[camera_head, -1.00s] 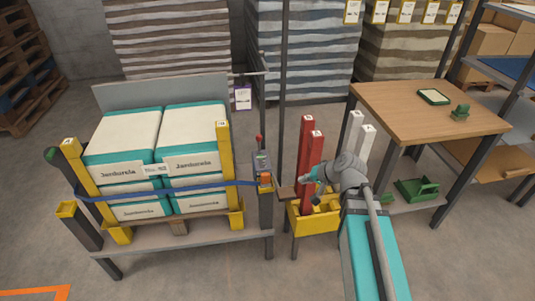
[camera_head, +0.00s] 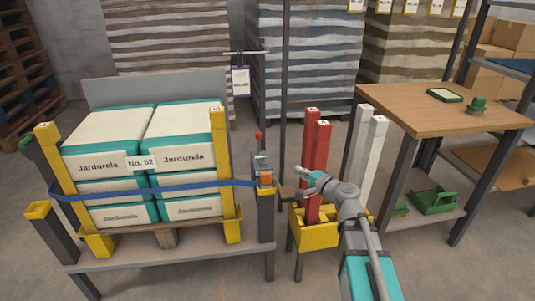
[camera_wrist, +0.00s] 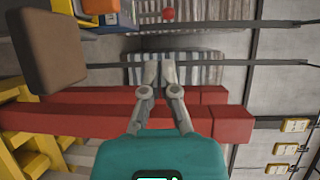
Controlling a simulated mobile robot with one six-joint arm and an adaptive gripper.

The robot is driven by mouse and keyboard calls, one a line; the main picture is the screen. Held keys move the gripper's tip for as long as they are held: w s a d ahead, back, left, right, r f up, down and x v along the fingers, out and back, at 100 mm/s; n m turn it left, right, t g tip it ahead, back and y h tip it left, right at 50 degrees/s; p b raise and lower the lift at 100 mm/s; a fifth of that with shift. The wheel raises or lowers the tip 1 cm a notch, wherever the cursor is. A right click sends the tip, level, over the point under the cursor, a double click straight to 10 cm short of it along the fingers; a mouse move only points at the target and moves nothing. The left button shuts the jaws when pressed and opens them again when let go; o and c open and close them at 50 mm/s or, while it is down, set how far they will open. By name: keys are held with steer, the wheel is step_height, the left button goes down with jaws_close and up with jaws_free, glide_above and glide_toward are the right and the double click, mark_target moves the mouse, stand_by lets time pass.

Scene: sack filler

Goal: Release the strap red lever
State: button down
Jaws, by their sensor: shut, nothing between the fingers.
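The red lever (camera_head: 259,135) is a thin upright rod with a red ball tip, rising from the strap's tensioner box (camera_head: 261,165) on the dark post right of the sack pallet. Its red ball also shows at the top of the wrist view (camera_wrist: 168,14). The blue strap (camera_head: 130,190) runs across the stacked sacks to this post. My gripper (camera_head: 301,172) is right of the tensioner and lower than the ball, apart from both. In the wrist view my gripper (camera_wrist: 159,68) has its fingers close together, with nothing held.
Red posts (camera_head: 316,165) stand in a yellow holder (camera_head: 318,234) close by my gripper. White posts (camera_head: 371,150) stand behind my arm. A brown block (camera_head: 287,193) juts beside the tensioner post; it looms at the wrist view's upper left (camera_wrist: 45,45). A wooden table (camera_head: 415,110) is at right.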

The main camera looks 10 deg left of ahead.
steer(key=w+d+f+m+t+h+b, duration=0.1)
steer(key=w+d+f+m+t+b, duration=0.1)
steer(key=w+f+m+t+b, duration=0.1)
steer(key=shift+f+m+t+b, duration=0.3)
steer(key=shift+f+m+b, duration=0.7)
steer(key=shift+b, duration=0.75)
steer(key=shift+w+r, duration=0.15)
steer(key=shift+r, duration=0.05)
steer(key=p, duration=0.2)
glide_toward(261, 137)
steer(key=w, duration=0.7)
steer(key=shift+w+a+r+p, duration=0.1)
steer(key=shift+a+p, duration=0.25)
steer(key=shift+a, duration=0.5)
steer(key=shift+w+a+r+p, duration=0.1)
steer(key=shift+a+p, duration=0.25)
steer(key=shift+a, duration=0.45)
steer(key=shift+s+a+r+n+g+p, duration=0.2)
steer(key=shift+a+n+g+p, duration=0.3)
steer(key=shift+n+p, duration=0.5)
steer(key=shift+w+n+h, duration=0.1)
steer(key=shift+n+h, duration=0.2)
steer(key=shift+n, duration=0.2)
